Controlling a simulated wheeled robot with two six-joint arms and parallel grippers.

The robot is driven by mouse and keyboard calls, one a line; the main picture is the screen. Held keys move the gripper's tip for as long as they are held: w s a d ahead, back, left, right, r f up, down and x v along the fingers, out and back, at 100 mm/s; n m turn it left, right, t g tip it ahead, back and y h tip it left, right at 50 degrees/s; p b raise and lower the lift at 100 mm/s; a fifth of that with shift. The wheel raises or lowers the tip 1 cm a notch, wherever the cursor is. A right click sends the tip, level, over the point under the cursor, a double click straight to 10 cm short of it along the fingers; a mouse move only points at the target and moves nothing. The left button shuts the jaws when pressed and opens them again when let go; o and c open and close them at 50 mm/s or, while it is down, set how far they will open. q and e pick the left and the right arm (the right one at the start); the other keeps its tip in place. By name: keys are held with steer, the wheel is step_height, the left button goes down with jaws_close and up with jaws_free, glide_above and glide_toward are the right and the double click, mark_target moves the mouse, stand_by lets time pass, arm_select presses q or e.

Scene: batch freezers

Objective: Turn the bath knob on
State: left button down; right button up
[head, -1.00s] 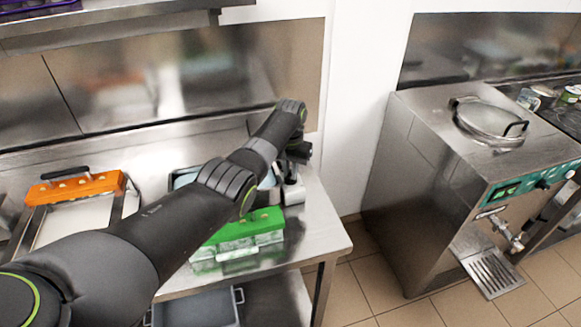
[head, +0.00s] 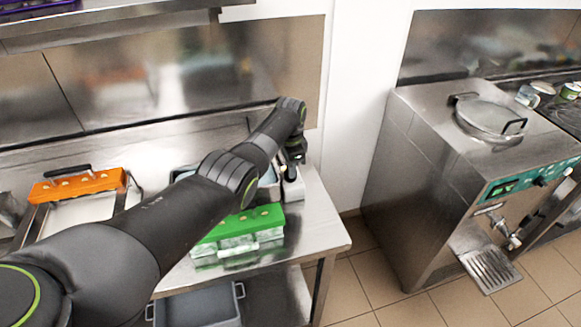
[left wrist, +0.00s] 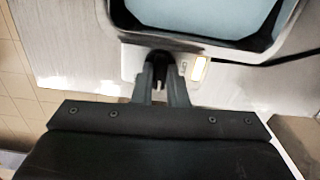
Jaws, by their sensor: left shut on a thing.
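The bath shows as a basin with blue liquid (left wrist: 200,18) and a dark rim at the top of the left wrist view. Its pale control box (head: 293,188) stands at the right end of the steel table in the head view. The dark bath knob (left wrist: 158,57) is on this box, mostly hidden by the fingers. My left gripper (left wrist: 163,78) is shut on the knob, with one finger on each side; it also shows above the box in the head view (head: 292,160). My right gripper is out of view.
A pale lit rectangle (left wrist: 199,69) is beside the knob. A green-topped rack (head: 240,224) stands at the table's front, and an orange-topped one (head: 78,184) at left. A grey bin (head: 200,308) is below. A steel freezer (head: 400,180) stands right, past a floor gap.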

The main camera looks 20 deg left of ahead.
arm_select(q)
steer(key=shift+w+r+m, duration=0.1)
steer(key=shift+m, duration=0.4)
steer(key=c, duration=1.4)
jaws_free()
steer(key=shift+c, duration=0.2)
steer(key=shift+r, duration=0.4)
step_height(320, 180, up, 17)
steer(key=b, duration=0.2)
steer(key=shift+f, duration=0.2)
steer(key=shift+f, duration=0.15)
